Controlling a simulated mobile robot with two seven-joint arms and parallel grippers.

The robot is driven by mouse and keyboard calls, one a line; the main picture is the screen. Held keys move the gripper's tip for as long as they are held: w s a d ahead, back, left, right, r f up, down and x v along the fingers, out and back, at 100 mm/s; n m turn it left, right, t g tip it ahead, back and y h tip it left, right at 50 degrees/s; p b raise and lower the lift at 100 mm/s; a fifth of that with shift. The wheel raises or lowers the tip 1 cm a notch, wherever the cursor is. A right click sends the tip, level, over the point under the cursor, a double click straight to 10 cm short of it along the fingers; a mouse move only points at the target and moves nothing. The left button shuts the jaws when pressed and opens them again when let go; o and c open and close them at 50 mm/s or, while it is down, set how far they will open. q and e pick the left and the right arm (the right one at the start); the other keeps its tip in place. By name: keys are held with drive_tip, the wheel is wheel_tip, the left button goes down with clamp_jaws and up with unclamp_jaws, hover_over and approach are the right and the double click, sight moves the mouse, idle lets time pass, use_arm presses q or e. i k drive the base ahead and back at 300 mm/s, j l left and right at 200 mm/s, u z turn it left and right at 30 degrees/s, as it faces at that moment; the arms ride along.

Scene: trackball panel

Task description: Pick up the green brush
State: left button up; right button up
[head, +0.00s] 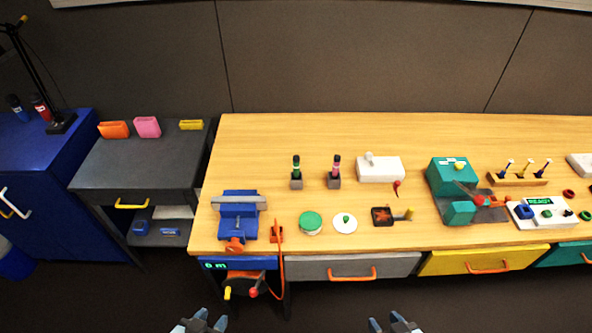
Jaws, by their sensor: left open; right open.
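A dark upright stick with a green band, which looks like the green brush (296,163), stands in a small grey holder (296,183) on the wooden bench. A similar stick with a pink band (336,163) stands in its own holder just to the right. Bristles are too small to make out. My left gripper (203,322) is open and empty at the bottom edge, in front of the bench and well short of the green brush. My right gripper (392,324) is open and empty at the bottom edge, further right. Both are cut off by the frame.
The bench (262,140) holds a blue vise (239,222), a green round lid (310,221), a white disc (345,226) and a white panel box (381,170) with a ball. A teal machine (447,178) stands further right. The bench top behind the brush is clear.

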sight(296, 158)
drive_tip(key=i+z, duration=0.2)
drive_tip(key=z, duration=0.3)
drive_tip(key=i+z, duration=0.15)
drive_tip(key=z, duration=0.35)
